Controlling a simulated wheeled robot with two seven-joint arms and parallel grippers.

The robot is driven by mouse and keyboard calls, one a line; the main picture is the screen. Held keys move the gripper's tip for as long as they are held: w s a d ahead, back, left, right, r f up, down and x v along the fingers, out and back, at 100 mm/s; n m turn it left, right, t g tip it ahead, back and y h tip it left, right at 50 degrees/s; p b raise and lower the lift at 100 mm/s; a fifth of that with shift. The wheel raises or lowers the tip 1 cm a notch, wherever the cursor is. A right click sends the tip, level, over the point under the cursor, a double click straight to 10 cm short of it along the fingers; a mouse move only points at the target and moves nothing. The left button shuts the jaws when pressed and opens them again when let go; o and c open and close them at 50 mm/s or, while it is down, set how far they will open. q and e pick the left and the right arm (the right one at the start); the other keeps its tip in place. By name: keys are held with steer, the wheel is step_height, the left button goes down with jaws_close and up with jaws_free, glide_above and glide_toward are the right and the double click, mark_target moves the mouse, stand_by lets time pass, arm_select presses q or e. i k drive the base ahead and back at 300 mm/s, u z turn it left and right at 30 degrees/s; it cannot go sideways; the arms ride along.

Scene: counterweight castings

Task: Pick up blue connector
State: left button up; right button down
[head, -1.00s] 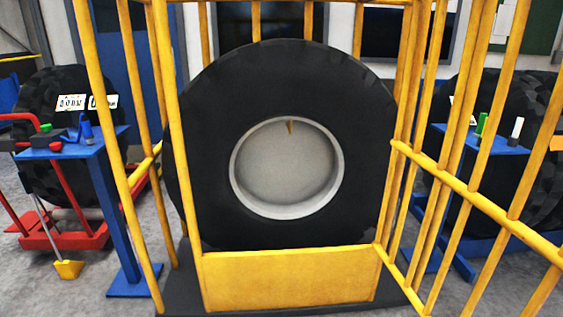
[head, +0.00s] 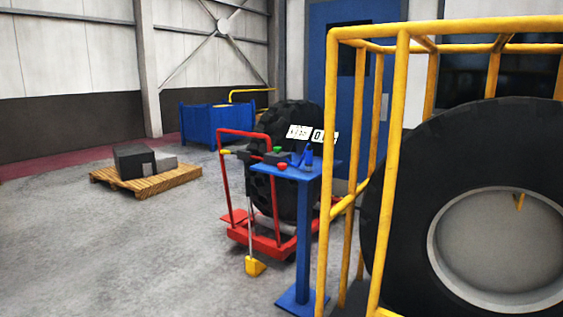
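A small blue object (head: 307,157), which looks like the blue connector, stands on the top of a blue pedestal table (head: 303,225) near the middle of the head view. It is small and its exact shape is hard to make out. A dark box with a red button and a green button lies beside it on the same tabletop. Neither of my grippers shows in the head view.
A yellow cage (head: 393,160) around a large tyre (head: 400,215) fills the right. A red cart (head: 262,243) carrying another tyre stands behind the pedestal. A pallet (head: 160,185) with blocks and a blue bin (head: 203,126) stand farther left. The floor at front left is clear.

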mark_target(308, 152)
steer(key=u, duration=0.35)
steer(key=k, duration=0.45)
steer(key=u, duration=1)
steer(key=i, duration=1.1)
steer(key=z, duration=0.45)
steer(key=i, duration=1.4)
steer(key=z, duration=1)
